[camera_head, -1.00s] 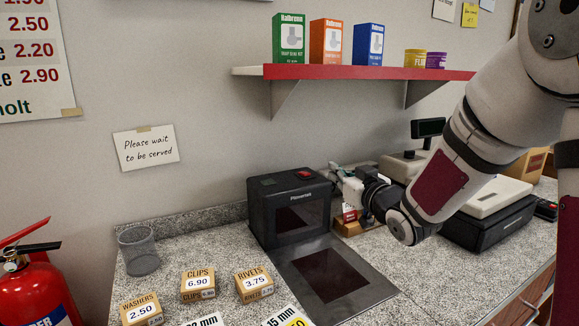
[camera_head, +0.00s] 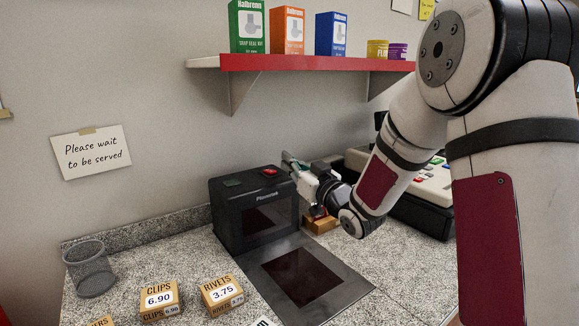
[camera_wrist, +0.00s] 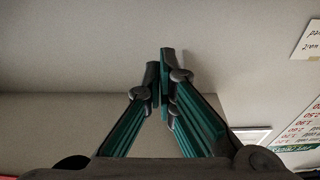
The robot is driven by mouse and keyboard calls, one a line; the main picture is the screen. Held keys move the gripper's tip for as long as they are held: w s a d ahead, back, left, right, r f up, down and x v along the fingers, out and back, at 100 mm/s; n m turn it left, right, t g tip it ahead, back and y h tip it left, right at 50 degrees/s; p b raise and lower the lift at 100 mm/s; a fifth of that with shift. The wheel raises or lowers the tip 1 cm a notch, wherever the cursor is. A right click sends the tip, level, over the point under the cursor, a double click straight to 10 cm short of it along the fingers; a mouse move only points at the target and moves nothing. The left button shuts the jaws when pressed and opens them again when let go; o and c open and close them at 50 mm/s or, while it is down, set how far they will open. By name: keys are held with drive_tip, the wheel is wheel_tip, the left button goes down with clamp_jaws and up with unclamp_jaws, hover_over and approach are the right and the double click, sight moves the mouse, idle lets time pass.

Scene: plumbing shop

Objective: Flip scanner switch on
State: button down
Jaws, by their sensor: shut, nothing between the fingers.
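The scanner (camera_head: 243,218) is a black box with a dark front window and a flat scan plate in front of it on the counter. A red switch (camera_head: 270,171) sits on the right part of its top, lit or bright red. My gripper (camera_head: 287,160) is at the top right edge of the scanner, just right of the switch and close to it; I cannot tell whether it touches the scanner. In the wrist view my gripper's green-lined fingers (camera_wrist: 162,72) meet at the tips with nothing between them. The scanner and switch do not show in the wrist view.
A red shelf (camera_head: 310,64) with boxes and tins hangs above the scanner. A cash register (camera_head: 425,190) stands to the right, partly behind my arm. A mesh cup (camera_head: 90,268) and small price boxes (camera_head: 159,299) stand to the left. A wooden block (camera_head: 320,224) sits beside the scanner.

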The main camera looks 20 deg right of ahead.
drive_tip(key=r, duration=0.1)
hover_over(276, 177)
wheel_tip(276, 177, down, 3)
drive_tip(key=shift+w+r, duration=0.1)
drive_tip(key=shift+r, duration=0.05)
drive_tip(key=shift+f, duration=0.55)
